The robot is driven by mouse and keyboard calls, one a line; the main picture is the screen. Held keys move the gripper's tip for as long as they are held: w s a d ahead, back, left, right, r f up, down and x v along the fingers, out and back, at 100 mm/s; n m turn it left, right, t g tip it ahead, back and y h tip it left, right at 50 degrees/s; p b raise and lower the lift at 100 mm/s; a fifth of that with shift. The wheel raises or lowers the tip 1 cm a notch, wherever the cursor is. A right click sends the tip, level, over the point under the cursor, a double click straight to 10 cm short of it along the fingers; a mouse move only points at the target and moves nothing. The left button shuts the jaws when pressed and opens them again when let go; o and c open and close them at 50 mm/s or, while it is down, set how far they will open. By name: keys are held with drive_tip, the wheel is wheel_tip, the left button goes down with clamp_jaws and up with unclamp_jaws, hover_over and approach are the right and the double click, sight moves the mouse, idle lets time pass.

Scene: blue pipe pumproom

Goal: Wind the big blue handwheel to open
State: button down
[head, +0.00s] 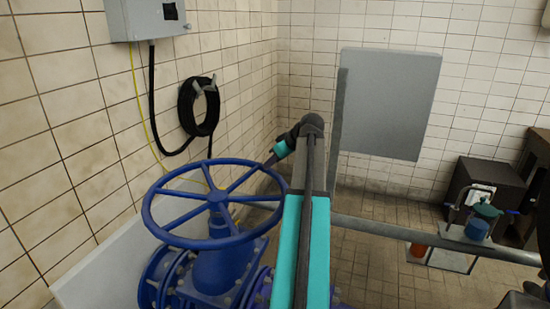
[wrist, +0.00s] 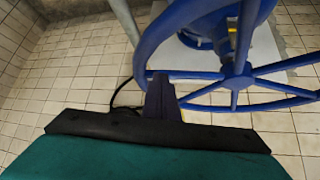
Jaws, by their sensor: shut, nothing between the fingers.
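The big blue handwheel (head: 217,199) lies roughly level on top of a blue valve body (head: 220,265) in the head view, left of my arm. Its rim, spokes and hub also show in the upper right of the wrist view (wrist: 238,77).
A tiled wall with a hung black hose (head: 187,107) and a grey box (head: 145,18) stands left of the wheel. A grey panel (head: 390,100) is behind my arm. A grey pipe rail (head: 430,237) runs to the right.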

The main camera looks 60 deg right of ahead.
sight(254, 172)
drive_tip(key=shift+w+r+p+x, duration=0.2)
drive_tip(key=shift+p+x, duration=0.15)
drive_tip(key=shift+x, duration=0.7)
drive_tip(key=shift+w+r+p+x, duration=0.2)
drive_tip(key=shift+p+x, duration=0.15)
drive_tip(key=shift+x, duration=0.75)
drive_tip(key=shift+w+r+p+x, duration=0.1)
drive_tip(key=shift+w+p+x, duration=0.2)
drive_tip(key=shift+x, duration=0.75)
drive_tip(key=shift+s, duration=0.1)
